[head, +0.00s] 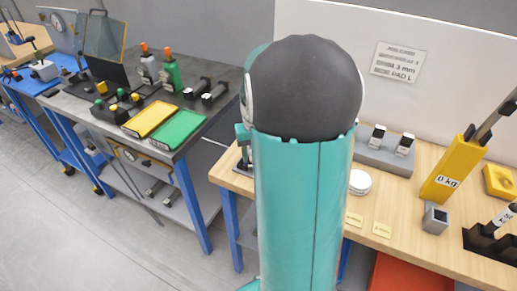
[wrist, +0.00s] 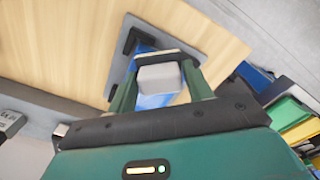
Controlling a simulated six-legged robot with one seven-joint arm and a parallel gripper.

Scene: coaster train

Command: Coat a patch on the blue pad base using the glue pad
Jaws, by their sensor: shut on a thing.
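In the wrist view my gripper (wrist: 158,62) is shut on a pale grey block (wrist: 161,77), with a green finger on either side. A blue part (wrist: 153,101) shows right beside the block, between the fingers. It looks like the blue pad base, in or on a grey plate (wrist: 196,41) with dark end pieces, over the wooden bench. Whether the block touches the blue part is unclear. Any coated patch is hidden. In the head view my arm hides the gripper and this spot. I cannot tell for sure which thing is the glue pad.
On the wooden bench (head: 450,262) stand a white round tin (head: 360,182), a grey holder (head: 383,160), a yellow 0 kg device (head: 452,170) and a small grey cup (head: 435,218). Yellow (head: 150,119) and green (head: 178,129) pads lie on the left table. Floor is clear at lower left.

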